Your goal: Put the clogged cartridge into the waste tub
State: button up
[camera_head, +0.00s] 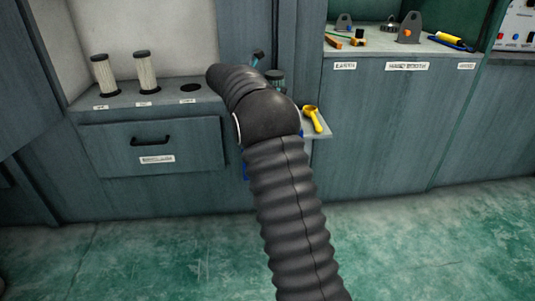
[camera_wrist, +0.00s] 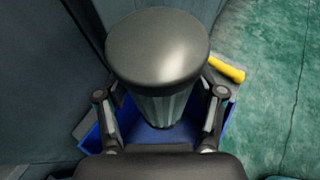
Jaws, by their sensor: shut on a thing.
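Only a sliver of the blue tub (camera_head: 246,168) shows beside my arm.
Two pale cartridges (camera_head: 104,75) (camera_head: 146,71) stand in a rack shelf (camera_head: 120,100) at left, beside an empty hole (camera_head: 190,88). A yellow scoop (camera_head: 313,118) lies on a small ledge right of my arm. A counter (camera_head: 400,50) with small parts is at right. The green floor is clear.

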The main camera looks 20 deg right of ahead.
notch_tip(320, 180, down, 2)
jog(key=shift+f+b, duration=0.1)
jog(key=shift+b, duration=0.7)
jog(key=o, duration=1.6)
jog(key=shift+a, duration=0.1)
jog(key=v, duration=1.2)
